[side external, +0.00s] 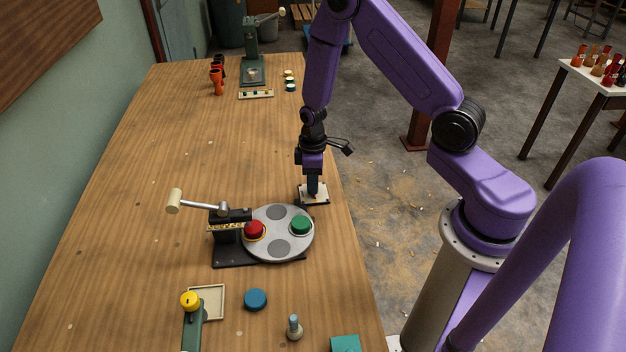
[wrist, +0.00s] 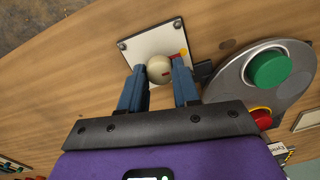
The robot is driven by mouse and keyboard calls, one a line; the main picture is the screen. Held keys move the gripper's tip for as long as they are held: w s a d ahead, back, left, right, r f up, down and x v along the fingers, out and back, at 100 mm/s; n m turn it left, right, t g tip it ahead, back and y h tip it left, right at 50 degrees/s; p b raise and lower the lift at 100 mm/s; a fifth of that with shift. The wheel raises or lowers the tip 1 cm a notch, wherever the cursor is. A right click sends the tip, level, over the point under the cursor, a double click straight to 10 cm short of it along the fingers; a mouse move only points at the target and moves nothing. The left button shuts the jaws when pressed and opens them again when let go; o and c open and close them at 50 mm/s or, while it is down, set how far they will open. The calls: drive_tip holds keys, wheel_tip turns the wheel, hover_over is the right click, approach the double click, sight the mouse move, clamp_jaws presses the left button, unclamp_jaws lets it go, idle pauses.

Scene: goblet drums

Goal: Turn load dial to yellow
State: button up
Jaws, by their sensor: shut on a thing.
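The load dial is a white square plate (wrist: 143,47) with a round cream knob (wrist: 159,68) that carries a small red mark. A yellow spot (wrist: 184,51) shows on the plate beside the knob, with some red next to it. My gripper (wrist: 160,76) has its two blue fingers on either side of the knob and is shut on it. In the side view my gripper (side external: 313,190) points straight down at the dial plate (side external: 322,197), near the table's right edge; the knob is mostly hidden there.
Close to the dial is a grey turntable (side external: 279,214) with a red piece (side external: 254,230) and a green piece (side external: 300,225). A lever with a pale head (side external: 174,201) stands at its left. A blue disc (side external: 255,299) lies in front.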

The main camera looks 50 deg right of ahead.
idle(0.4)
drive_tip(key=o, duration=1.1)
drive_tip(key=shift+c, duration=0.2)
drive_tip(key=shift+r, duration=0.15)
wheel_tip(320, 180, up, 17)
drive_tip(key=shift+w+d, duration=0.2)
drive_tip(key=shift+d, duration=0.05)
drive_tip(key=shift+r, duration=0.1)
drive_tip(key=s+a+r+n, duration=0.3)
drive_tip(key=s+a+r, duration=0.1)
drive_tip(key=s+a, duration=0.6)
drive_tip(key=s+r+n, duration=0.2)
drive_tip(key=s, duration=1.4)
drive_tip(key=shift+r+n, duration=0.15)
drive_tip(key=shift+n, duration=0.15)
